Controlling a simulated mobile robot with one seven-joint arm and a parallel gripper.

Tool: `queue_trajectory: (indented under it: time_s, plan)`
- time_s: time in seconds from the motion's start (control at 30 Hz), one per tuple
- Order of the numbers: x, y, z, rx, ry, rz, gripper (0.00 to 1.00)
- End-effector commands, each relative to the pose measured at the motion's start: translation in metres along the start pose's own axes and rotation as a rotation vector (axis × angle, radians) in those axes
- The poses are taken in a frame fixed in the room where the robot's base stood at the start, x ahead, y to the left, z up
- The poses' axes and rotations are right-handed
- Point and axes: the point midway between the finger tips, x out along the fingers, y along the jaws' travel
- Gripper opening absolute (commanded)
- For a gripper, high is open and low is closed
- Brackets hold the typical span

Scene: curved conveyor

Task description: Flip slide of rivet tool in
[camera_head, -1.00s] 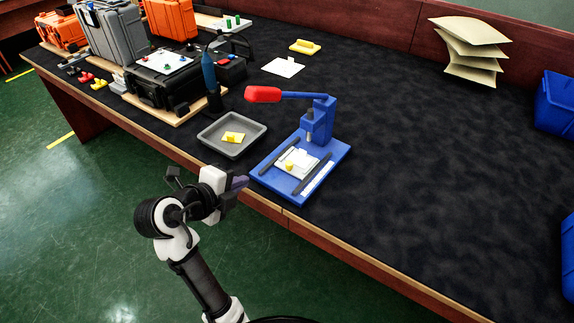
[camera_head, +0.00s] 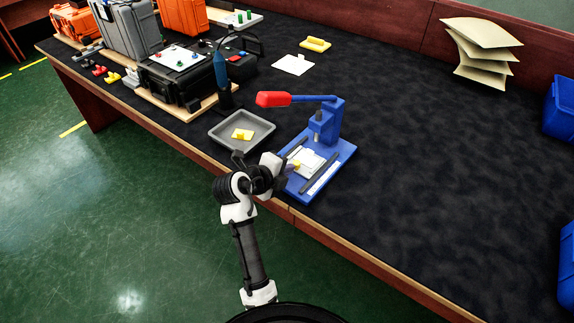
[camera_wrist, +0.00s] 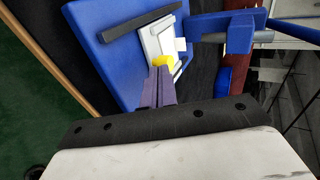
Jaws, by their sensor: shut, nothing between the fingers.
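The blue rivet tool (camera_head: 327,123) stands on the dark table, with a red-gripped lever (camera_head: 273,99) pointing left. Its base plate (camera_head: 339,165) carries two dark rails and a white slide (camera_head: 309,163) between them. In the wrist view, the white slide (camera_wrist: 157,43) has a yellow piece (camera_wrist: 163,61) at its near edge. My gripper (camera_wrist: 161,72) is shut and empty, its purple fingertips at or very close to the yellow piece; I cannot tell if they touch. In the head view, my gripper (camera_head: 291,168) is at the front left of the base plate and partly hides it.
A grey tray (camera_head: 216,132) with a yellow part (camera_head: 242,134) lies left of the tool. A black case (camera_head: 185,85) and a blue bottle (camera_head: 220,71) stand behind it. The table right of the tool is clear up to blue bins (camera_head: 560,106).

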Motion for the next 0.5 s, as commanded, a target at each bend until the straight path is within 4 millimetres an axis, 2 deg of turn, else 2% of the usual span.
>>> queue_trajectory:
  time_s: [0.37, 0.5]
  plan:
    - [0.003, -0.001, 0.0, 0.0, -0.001, -0.001, 0.0]
    - [0.013, -0.003, 0.0, 0.003, 0.001, -0.002, 0.0]
